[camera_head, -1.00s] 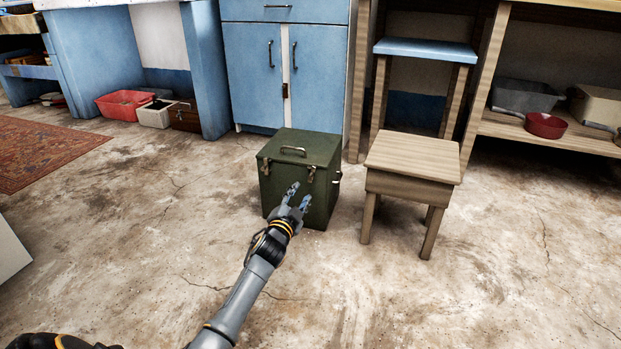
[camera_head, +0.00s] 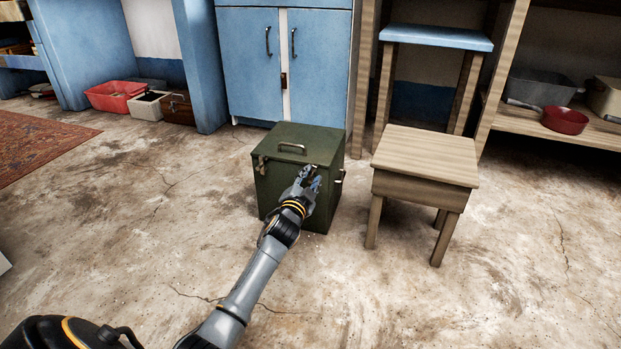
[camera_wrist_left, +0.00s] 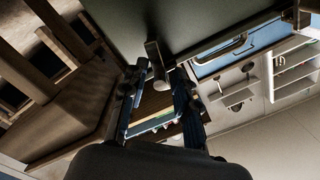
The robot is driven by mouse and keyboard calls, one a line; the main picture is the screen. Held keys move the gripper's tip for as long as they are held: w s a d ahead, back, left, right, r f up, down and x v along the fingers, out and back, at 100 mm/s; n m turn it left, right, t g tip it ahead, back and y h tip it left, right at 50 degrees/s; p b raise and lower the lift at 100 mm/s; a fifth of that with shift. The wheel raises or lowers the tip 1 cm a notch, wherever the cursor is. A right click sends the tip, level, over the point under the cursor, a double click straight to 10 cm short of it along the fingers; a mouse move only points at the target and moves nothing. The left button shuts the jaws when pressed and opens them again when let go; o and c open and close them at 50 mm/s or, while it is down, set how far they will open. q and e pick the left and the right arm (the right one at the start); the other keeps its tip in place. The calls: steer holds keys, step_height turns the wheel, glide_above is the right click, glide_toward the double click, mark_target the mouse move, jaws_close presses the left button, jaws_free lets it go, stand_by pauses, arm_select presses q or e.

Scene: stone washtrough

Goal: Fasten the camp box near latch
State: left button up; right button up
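The camp box (camera_head: 280,185) is a dark green box with a shut lid and a metal handle on top, standing on the floor in the head view. One metal latch (camera_head: 262,164) shows at the left of its front top edge. My left gripper (camera_head: 311,174) is at the right part of that edge and hides most of the front there. In the left wrist view my left gripper (camera_wrist_left: 155,76) has its fingers apart, with a metal latch piece (camera_wrist_left: 155,60) between or just beyond the tips; contact cannot be told. My right gripper is not in view.
A small wooden stool (camera_head: 425,160) stands close to the right of the box. A blue cabinet (camera_head: 250,70) is behind it. A red bin (camera_head: 114,96) stands at the far left. The floor in front and to the left is clear.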

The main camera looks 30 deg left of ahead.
arm_select(q)
jaws_close()
steer(key=shift+a+r, duration=0.25)
stand_by(0.8)
steer(key=shift+o, duration=1.8)
jaws_free()
steer(key=shift+r, duration=0.1)
steer(key=shift+d+f, duration=0.1)
steer(key=shift+f, duration=0.1)
step_height(320, 180, up, 10)
